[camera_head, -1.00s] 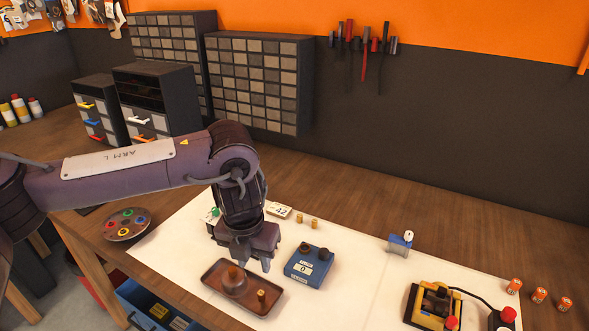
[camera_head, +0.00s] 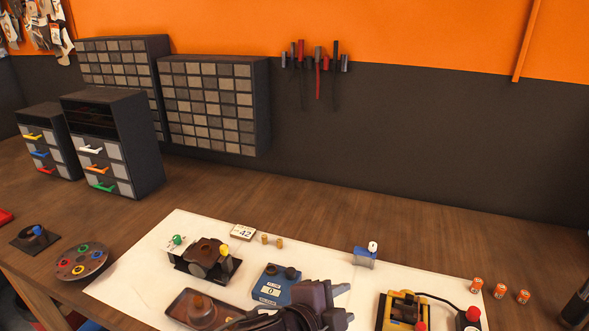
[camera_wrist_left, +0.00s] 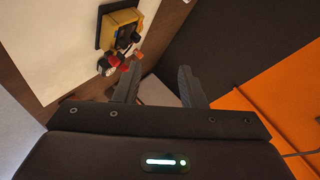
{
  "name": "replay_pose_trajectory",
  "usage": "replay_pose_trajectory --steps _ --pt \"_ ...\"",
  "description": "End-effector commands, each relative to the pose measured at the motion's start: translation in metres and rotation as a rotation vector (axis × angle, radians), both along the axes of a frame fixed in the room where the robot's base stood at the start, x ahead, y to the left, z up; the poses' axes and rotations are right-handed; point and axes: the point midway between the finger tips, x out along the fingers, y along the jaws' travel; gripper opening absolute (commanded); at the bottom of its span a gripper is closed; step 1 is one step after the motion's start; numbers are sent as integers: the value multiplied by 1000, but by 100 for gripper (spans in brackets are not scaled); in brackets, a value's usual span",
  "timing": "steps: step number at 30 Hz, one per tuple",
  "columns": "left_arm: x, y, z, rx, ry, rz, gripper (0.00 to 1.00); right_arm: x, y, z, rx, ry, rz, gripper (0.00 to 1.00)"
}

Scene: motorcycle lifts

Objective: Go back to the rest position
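My left gripper (camera_head: 340,302) is low in the head view at the bottom edge, in front of the blue box with a "0" display (camera_head: 276,287), and partly covers it. In the left wrist view its two fingers (camera_wrist_left: 157,78) are spread apart with nothing between them. The brown tray (camera_head: 176,306) with a round brown piece (camera_head: 201,308) is left of the gripper, partly cut off by the frame. My right gripper is not in view.
On the white mat (camera_head: 140,265) stand a dark device with a yellow knob (camera_head: 205,258), a "42" card (camera_head: 243,232), a blue-and-white holder (camera_head: 366,256) and a yellow device (camera_head: 404,308). Drawer cabinets (camera_head: 112,142) stand at the back left.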

Motion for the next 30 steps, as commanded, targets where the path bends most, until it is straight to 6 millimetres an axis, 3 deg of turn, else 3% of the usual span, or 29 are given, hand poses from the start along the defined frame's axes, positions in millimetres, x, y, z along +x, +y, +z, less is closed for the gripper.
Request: replay_pose_trajectory --steps 5,9,15,23,30 --pt "0 90 -42 -166 342 456 37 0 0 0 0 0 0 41" --pt "-23 157 -83 -230 571 766 37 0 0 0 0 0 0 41" --pt "-66 219 -122 -262 782 1065 37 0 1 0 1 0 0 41" --pt "-126 274 -153 -268 978 1360 37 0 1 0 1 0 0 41" --pt "-110 271 -229 -246 997 1362 37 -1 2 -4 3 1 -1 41"
